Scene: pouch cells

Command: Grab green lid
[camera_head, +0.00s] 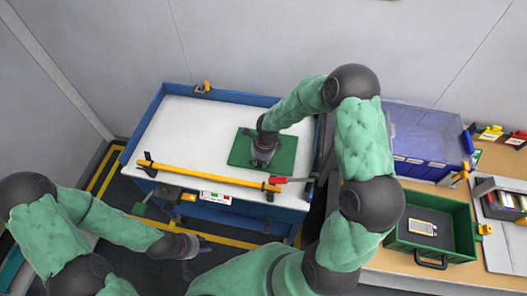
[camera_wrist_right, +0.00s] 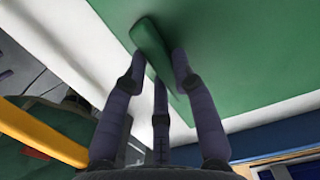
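The green lid (camera_head: 285,153) is a flat green plate lying on the white table top, right of its middle. In the right wrist view the lid (camera_wrist_right: 240,40) fills the upper part, and its raised bar handle (camera_wrist_right: 151,42) points toward my fingers. My right gripper (camera_head: 262,160) is over the lid and hides part of it in the head view. In the wrist view its fingers (camera_wrist_right: 158,62) are spread on both sides of the handle; firm contact is not visible. My left gripper (camera_head: 204,245) is away from the lid, in front of the table, with its fingers apart and empty.
The white table (camera_head: 185,125) has a blue rim, with a yellow bar (camera_head: 210,175) along its front. The table's left half is clear.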

